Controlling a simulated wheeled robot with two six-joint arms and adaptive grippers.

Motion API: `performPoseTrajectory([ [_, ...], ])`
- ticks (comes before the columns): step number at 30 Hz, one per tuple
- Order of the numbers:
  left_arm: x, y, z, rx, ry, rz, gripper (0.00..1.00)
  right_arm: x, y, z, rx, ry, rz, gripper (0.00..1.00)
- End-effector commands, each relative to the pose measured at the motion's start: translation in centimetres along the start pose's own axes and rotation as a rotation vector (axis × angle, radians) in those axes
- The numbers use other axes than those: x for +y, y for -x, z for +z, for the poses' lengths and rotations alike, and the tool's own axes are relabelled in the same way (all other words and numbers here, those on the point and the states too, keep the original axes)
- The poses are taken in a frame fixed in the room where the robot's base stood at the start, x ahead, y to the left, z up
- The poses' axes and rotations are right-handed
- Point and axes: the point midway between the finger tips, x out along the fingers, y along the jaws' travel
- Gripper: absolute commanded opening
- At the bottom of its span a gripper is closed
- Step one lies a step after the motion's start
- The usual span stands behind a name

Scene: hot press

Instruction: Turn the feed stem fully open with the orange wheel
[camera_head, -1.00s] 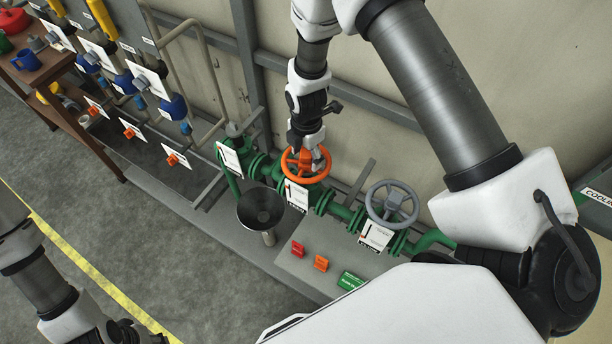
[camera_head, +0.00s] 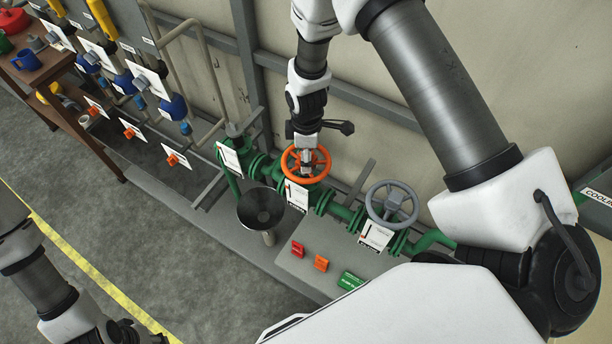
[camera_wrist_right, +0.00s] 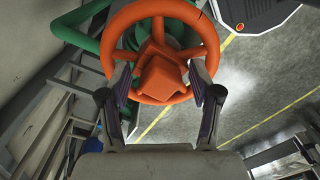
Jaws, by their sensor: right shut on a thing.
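The orange wheel (camera_head: 285,165) sits on the green feed pipe near the wall, with a white label plate (camera_head: 297,196) in front of it. My right gripper (camera_head: 308,166) comes down from above into the wheel. In the right wrist view the orange wheel (camera_wrist_right: 113,38) fills the upper middle. There the fingers of my right gripper (camera_wrist_right: 159,82) lie on either side of its blocky hub, inside the rim, and are shut on it. My left arm shows at the lower left of the head view; its gripper is out of frame.
A grey wheel (camera_head: 392,203) stands on the same pipe to the right. A dark funnel (camera_head: 261,209) is in front of the orange wheel. A valve panel and wooden table are at left.

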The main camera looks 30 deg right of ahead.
Motion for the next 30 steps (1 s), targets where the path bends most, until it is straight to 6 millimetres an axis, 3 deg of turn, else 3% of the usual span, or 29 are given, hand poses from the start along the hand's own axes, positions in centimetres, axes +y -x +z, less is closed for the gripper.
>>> performPoseTrajectory([
  [18,0.00,-0.01,0.00,0.000,0.000,0.000,0.40,-0.03,-0.02,0.02,0.000,1.287,-0.001,0.33],
  [21,0.00,-0.01,0.00,0.000,0.000,0.000,0.40,-0.04,-0.03,0.02,0.000,1.398,-0.001,0.33],
  [27,0.00,0.00,0.00,0.000,0.000,0.000,0.40,-0.05,-0.03,0.03,0.000,1.413,-0.001,0.33],
  [28,0.00,0.00,0.00,0.000,0.000,0.000,0.40,-0.05,-0.03,0.03,0.000,1.412,-0.001,0.62],
  [30,0.00,-0.01,0.00,0.000,0.000,0.000,0.40,-0.05,-0.03,0.03,0.000,1.412,-0.002,0.62],
])
